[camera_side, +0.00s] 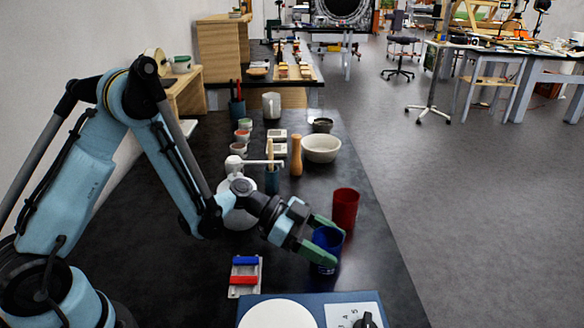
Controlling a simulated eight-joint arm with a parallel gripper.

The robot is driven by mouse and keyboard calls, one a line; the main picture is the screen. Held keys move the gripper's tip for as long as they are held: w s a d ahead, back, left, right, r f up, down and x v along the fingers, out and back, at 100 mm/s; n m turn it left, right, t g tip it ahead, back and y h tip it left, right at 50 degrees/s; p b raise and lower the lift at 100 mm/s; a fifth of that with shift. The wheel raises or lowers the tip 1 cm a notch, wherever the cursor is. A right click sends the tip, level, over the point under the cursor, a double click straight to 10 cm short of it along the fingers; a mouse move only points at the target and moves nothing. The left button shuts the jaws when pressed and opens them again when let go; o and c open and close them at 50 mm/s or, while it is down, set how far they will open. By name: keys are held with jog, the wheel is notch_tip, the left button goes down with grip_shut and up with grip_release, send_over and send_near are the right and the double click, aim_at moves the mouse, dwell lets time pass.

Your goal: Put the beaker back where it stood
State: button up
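A blue beaker (326,238) is upright right of centre, its open top facing up. My gripper (329,244) comes in from the left, with one green finger on the far side of the beaker and one across its near side. The fingers lie close around it; whether they press on it is not clear. I cannot tell whether its base touches the black bench. A similar red beaker (345,208) stands on the bench just behind and to the right.
In front is a blue device (362,301) with a white round plate (276,314) and a dial. A white bowl (321,148), wooden pestle (296,156) and white-armed stand (240,214) are farther back. Bench right of the red beaker is narrow.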

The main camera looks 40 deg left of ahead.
jog(key=o, duration=0.4)
jog(key=shift+a+r, duration=0.1)
jog(key=shift+a, duration=0.1)
jog(key=v, duration=0.5)
jog(key=shift+d+r, duration=0.15)
jog(key=shift+r, duration=0.15)
notch_tip(320, 180, up, 5)
jog(key=s+a+r+n+t+y, duration=0.2)
jog(key=s+a+r+n+y, duration=0.1)
jog(key=s+a+n+y, duration=0.7)
jog(key=shift+s+n+y, duration=0.25)
jog(key=shift+n+y, duration=1.15)
jog(key=shift+n, duration=0.4)
